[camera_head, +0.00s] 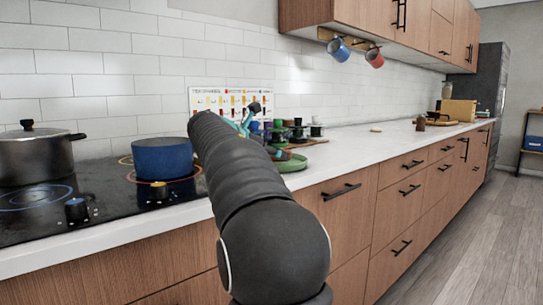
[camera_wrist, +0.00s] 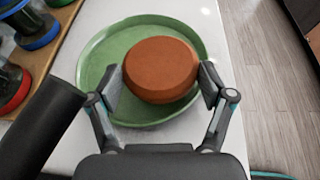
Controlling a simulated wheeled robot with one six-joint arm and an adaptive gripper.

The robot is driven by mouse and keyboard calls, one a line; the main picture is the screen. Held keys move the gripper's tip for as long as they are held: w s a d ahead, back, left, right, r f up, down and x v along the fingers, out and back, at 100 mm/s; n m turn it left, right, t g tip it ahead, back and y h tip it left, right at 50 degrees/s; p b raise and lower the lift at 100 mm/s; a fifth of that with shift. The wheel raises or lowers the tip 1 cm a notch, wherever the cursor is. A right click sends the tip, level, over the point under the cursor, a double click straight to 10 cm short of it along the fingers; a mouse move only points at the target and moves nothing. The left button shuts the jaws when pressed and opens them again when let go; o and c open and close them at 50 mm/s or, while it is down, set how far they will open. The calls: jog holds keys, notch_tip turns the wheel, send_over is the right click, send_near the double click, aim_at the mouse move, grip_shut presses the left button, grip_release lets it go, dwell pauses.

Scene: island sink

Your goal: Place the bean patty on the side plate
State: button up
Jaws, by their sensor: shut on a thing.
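The bean patty (camera_wrist: 160,69) is a thick, round, orange-brown disc. In the wrist view it sits between the two fingers of my gripper (camera_wrist: 161,86), which is shut on it. The side plate (camera_wrist: 95,62) is green and round with a raised rim, directly under the patty in that view. I cannot tell whether the patty touches the plate or is held just above it. In the head view part of the plate (camera_head: 294,164) shows on the white counter, and my arm hides most of my gripper and some of the plate.
A wooden rack (camera_wrist: 42,52) with colored, dark-topped items stands left of the plate. A blue pot (camera_head: 162,157) and a steel pot (camera_head: 37,155) stand on the black cooktop (camera_head: 105,205). The counter (camera_head: 350,146) is mostly clear to the right; its front edge is near the plate.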

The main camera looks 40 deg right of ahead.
jog(key=shift+f, duration=0.6)
jog(key=o, duration=1.1)
jog(key=shift+r, duration=0.25)
jog(key=v, duration=0.3)
jog(key=shift+a+r, duration=0.15)
jog(key=shift+r, duration=0.25)
jog(key=a, duration=0.4)
jog(key=s+a, duration=0.1)
jog(key=a, duration=0.2)
jog(key=s+a, duration=0.1)
jog(key=a, duration=0.3)
jog(key=shift+a, duration=0.3)
